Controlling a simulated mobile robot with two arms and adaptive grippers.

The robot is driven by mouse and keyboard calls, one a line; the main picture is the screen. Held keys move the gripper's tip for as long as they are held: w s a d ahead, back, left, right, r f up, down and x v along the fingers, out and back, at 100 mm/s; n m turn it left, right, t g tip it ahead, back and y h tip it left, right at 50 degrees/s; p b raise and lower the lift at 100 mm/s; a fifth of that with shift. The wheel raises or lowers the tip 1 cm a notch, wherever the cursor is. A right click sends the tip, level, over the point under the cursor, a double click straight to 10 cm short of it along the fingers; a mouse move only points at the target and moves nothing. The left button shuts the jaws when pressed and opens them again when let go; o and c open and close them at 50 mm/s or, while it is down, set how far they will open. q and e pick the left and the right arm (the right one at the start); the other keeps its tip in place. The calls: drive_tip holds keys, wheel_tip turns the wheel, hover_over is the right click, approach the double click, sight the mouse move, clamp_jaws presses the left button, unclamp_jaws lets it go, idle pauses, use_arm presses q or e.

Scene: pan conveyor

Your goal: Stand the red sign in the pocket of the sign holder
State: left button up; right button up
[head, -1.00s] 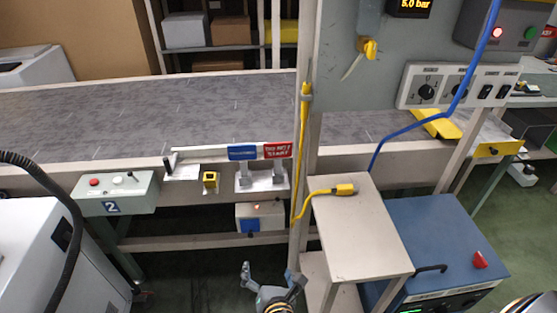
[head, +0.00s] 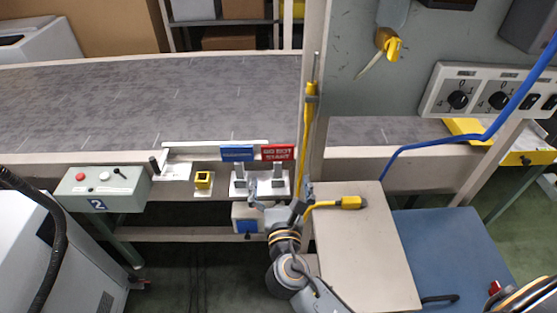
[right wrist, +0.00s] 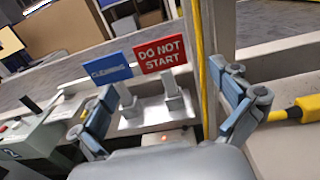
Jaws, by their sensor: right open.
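The red sign (head: 278,153), lettered DO NOT START, stands upright on a grey post on a white bracket plate (head: 262,187) at the conveyor's near rail. It also shows in the right wrist view (right wrist: 160,53). A small yellow block (head: 203,180) with a dark opening sits on its own plate to the left; it looks like the sign holder with its pocket, though I cannot be sure. My right gripper (head: 281,199) is open and empty, just below and in front of the signs. In the right wrist view its fingers (right wrist: 172,115) spread below the red sign, not touching it. My left gripper is not in view.
A blue CLEANING sign (head: 237,153) stands close left of the red one. A yellow cable (head: 309,130) runs down the post just right of it. A control box (head: 103,189) sits farther left. A beige-topped cart (head: 365,250) is at the right.

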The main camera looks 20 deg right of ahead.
sight(278, 151)
drive_tip(key=x, duration=0.8)
drive_tip(key=shift+w+f+p, duration=0.1)
drive_tip(key=shift+w+p, duration=0.25)
drive_tip(key=shift+w, duration=0.05)
drive_tip(key=shift+w+d, duration=0.1)
drive_tip(key=shift+w, duration=0.15)
drive_tip(key=shift+c, duration=0.6)
drive_tip(key=c, duration=1.6)
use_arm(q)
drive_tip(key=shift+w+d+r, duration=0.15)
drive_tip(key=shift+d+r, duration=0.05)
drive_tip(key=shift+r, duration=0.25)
